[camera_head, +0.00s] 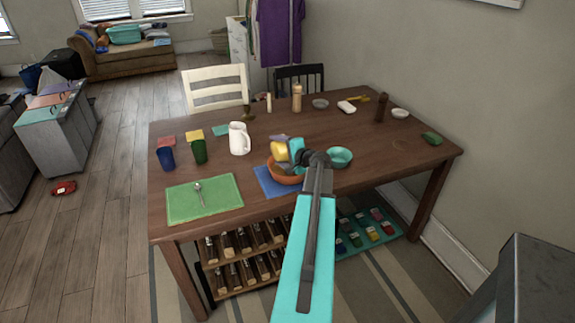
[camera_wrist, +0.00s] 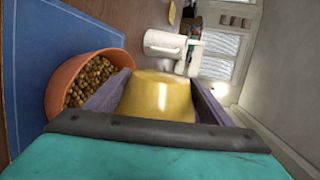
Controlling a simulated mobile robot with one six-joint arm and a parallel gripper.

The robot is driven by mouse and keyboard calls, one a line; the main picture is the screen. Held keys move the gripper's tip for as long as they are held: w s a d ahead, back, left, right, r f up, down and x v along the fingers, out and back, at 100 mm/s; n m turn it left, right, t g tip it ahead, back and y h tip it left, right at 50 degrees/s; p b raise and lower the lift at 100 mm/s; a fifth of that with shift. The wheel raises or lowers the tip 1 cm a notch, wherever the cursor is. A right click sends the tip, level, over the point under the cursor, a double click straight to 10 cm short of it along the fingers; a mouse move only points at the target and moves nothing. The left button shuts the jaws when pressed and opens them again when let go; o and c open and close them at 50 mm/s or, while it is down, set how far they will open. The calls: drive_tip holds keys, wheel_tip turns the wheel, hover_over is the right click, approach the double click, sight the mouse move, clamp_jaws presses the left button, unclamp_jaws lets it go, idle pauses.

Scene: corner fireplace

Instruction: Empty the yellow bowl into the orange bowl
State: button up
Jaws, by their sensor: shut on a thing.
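My gripper (camera_head: 283,154) is shut on the yellow bowl (camera_head: 279,148) and holds it just above the orange bowl (camera_head: 288,179). The yellow bowl also shows between the fingers in the wrist view (camera_wrist: 157,98). It looks tipped on its side; its inside is hidden. In the wrist view the orange bowl (camera_wrist: 62,82) lies left of the fingers and holds many small brown pieces (camera_wrist: 90,80). The orange bowl stands on a blue mat (camera_head: 267,184), partly hidden by my arm in the head view.
A teal bowl (camera_head: 340,156) stands close to the right of my gripper. A white pitcher (camera_head: 239,138) and dark blue (camera_head: 166,158) and green (camera_head: 199,151) cups stand to the left. A green mat (camera_head: 225,192) with a spoon (camera_head: 199,191) lies front left. The table's right front is clear.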

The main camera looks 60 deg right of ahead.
drive_tip(key=shift+s+d+r+m+t+y, duration=0.25)
drive_tip(key=shift+d+m, duration=0.2)
drive_tip(key=shift+m, duration=0.2)
drive_tip(key=shift+s+d+r+m+t+y, duration=0.15)
drive_tip(key=shift+s+d+m+t+y, duration=0.1)
drive_tip(key=shift+d+m, duration=0.3)
idle(1.6)
drive_tip(key=shift+a, duration=0.2)
drive_tip(key=shift+w+a+f+n+g+h, duration=0.15)
drive_tip(key=shift+w+a+n+g+h, duration=0.15)
drive_tip(key=shift+a+n, duration=0.4)
drive_tip(key=shift+w+a+f+n+g+h, duration=0.3)
drive_tip(key=shift+a+f+n+g+h, duration=0.15)
drive_tip(key=shift+n, duration=0.45)
drive_tip(key=shift+w+a+f+n, duration=0.1)
drive_tip(key=shift+a+n, duration=0.05)
drive_tip(key=shift+n, duration=0.15)
drive_tip(key=shift+w+a+r+n+g+h+b, duration=0.15)
drive_tip(key=shift+w+a+n+h+b, duration=0.15)
drive_tip(key=shift+a+b, duration=0.25)
drive_tip(key=shift+w+a+r+n+g+h+b, duration=0.1)
drive_tip(key=shift+w+a+r+n+h+b, duration=0.15)
drive_tip(key=shift+a+b, duration=0.3)
drive_tip(key=shift+f+n+b, duration=0.3)
drive_tip(key=shift+n+b, duration=0.05)
drive_tip(key=shift+b, duration=0.45)
drive_tip(key=shift+w, duration=0.1)
